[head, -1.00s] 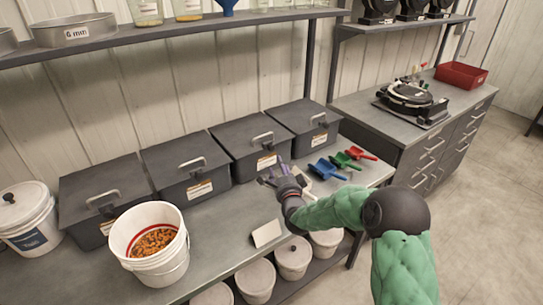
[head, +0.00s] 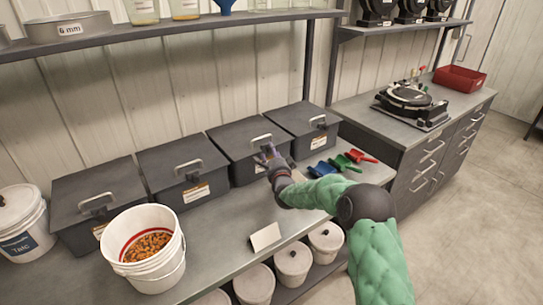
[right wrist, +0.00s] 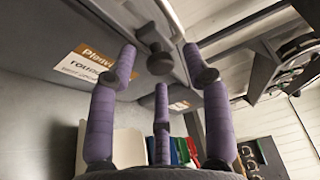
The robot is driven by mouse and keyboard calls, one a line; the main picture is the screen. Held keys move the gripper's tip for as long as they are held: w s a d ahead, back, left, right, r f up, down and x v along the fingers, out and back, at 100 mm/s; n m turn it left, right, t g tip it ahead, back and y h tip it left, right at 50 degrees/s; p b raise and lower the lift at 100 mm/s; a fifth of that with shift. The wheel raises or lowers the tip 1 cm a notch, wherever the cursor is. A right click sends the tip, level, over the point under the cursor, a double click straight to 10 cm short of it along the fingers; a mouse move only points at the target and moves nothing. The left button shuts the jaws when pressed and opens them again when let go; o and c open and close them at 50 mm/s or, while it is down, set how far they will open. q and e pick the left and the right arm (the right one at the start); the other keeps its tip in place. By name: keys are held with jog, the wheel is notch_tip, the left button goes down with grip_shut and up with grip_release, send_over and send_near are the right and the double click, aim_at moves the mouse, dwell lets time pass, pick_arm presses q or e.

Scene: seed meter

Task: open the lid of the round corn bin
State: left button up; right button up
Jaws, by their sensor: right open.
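The third dark rectangular bin (head: 229,151), with a flat lid and bar handle (head: 261,138), stands shut on the bench. My right gripper (head: 267,154) is open and empty at its front edge, just below the handle. I cannot tell whether it touches. In the right wrist view, the purple fingers (right wrist: 160,90) are spread near a dark bin front with a label (right wrist: 92,66); its text is partly cut, starting "Pionee" with "ROUN" below. A round white bucket (head: 157,270) holds orange kernels and has no lid on it. My left gripper is not in view.
More dark lidded bins stand on either side (head: 183,167) (head: 303,126). Blue, green and red scoops (head: 342,162) lie right of my gripper. A white card (head: 265,236) stands near the bench's front edge. A shelf (head: 190,29) runs above.

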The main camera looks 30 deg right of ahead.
jog(key=shift+w, duration=0.1)
grip_shut()
jog(key=shift+r, duration=0.1)
